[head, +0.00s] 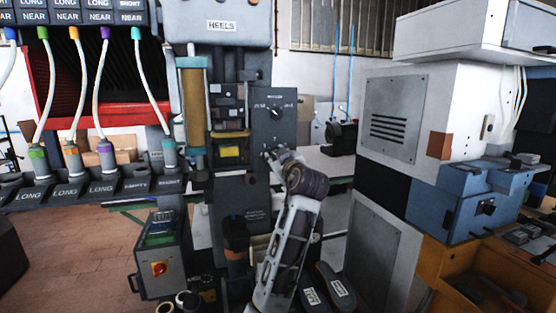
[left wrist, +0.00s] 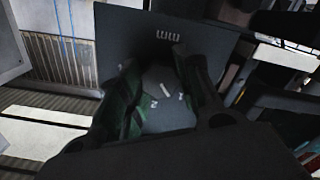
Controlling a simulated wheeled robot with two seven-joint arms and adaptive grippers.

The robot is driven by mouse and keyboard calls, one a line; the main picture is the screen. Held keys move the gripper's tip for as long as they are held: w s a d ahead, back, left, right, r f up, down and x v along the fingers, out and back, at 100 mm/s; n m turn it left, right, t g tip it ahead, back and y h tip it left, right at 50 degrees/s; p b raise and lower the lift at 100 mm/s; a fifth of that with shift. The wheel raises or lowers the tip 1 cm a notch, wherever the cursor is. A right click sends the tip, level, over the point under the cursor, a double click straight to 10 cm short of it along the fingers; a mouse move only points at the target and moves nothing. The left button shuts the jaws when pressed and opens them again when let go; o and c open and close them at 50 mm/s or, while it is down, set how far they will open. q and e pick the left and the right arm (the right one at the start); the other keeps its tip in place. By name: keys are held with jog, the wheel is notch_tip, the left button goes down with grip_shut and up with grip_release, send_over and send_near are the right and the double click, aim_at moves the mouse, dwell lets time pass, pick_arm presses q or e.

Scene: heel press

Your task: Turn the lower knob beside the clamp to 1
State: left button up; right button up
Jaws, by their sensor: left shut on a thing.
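A dark control panel (head: 268,128) stands on the heel press beside its clamp column. Its upper knob (head: 277,112) shows with a white pointer. The lower knob is mostly hidden behind my left gripper (head: 272,155) in the head view. In the left wrist view my left gripper (left wrist: 158,80) reaches to the panel (left wrist: 128,38), its fingers on either side of the lower knob and shut on it. A white mark (left wrist: 166,89) shows between the fingers, with a 2 below it and another small digit to its right. I cannot tell the exact knob setting. My right gripper is out of view.
A rack of hoses (head: 100,185) with coloured ends hangs at the left. A control box (head: 162,255) with a red knob stands below. A white and grey cabinet (head: 392,115) and a blue unit (head: 465,200) stand at the right.

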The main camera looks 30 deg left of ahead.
pick_arm(q)
jog(key=o, duration=1)
jog(key=shift+c, duration=0.2)
jog(key=shift+o, duration=0.4)
jog(key=v, duration=1.2)
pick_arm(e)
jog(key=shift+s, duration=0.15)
pick_arm(q)
jog(key=shift+f, duration=0.1)
